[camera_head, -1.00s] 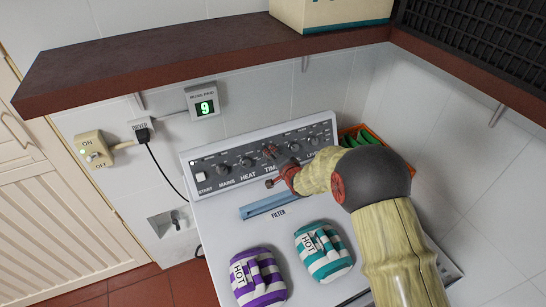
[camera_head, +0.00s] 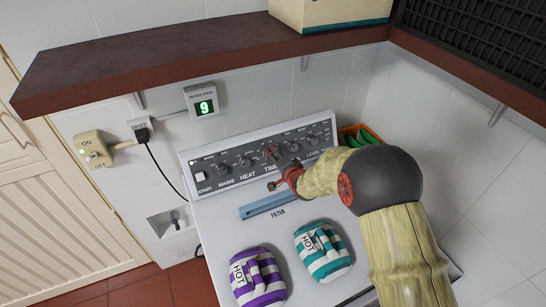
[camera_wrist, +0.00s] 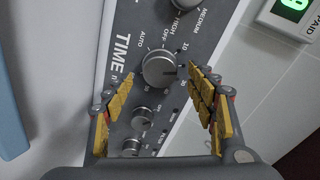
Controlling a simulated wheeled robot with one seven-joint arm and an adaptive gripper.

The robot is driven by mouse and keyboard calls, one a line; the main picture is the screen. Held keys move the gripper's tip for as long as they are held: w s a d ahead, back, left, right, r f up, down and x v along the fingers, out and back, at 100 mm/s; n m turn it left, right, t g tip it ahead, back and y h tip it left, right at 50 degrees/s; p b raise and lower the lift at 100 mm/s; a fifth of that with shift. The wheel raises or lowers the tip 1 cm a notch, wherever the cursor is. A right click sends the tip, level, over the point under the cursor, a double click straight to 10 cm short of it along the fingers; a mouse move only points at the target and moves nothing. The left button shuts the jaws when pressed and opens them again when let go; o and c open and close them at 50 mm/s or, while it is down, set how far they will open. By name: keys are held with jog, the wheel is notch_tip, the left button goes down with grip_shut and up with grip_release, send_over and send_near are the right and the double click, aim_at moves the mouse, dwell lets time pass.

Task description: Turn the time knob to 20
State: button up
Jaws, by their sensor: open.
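The time knob (camera_wrist: 159,68) is a round grey dial on the dark control panel (camera_wrist: 135,30), next to the word TIME in the wrist view. A dark mark on its face seems to point right, between the printed 10 and the lower figures; I cannot read the exact setting. My gripper (camera_wrist: 162,76) is open, with yellow-padded fingers on both sides of and just below the knob, apart from it. In the head view my gripper (camera_head: 273,170) is in front of the panel's middle and partly hides the TIME area.
The white dryer (camera_head: 225,232) has a blue filter strip (camera_head: 264,206), and purple (camera_head: 258,278) and teal (camera_head: 323,252) striped HOT bundles on top. A brown shelf (camera_head: 190,57) overhangs the panel. Other knobs (camera_wrist: 143,116) sit close by. A wall display (camera_head: 205,107) reads 9.

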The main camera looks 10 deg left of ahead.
jog(key=v, duration=0.9)
jog(key=shift+s+d, duration=0.2)
jog(key=shift+s, duration=0.05)
jog(key=shift+r, duration=0.1)
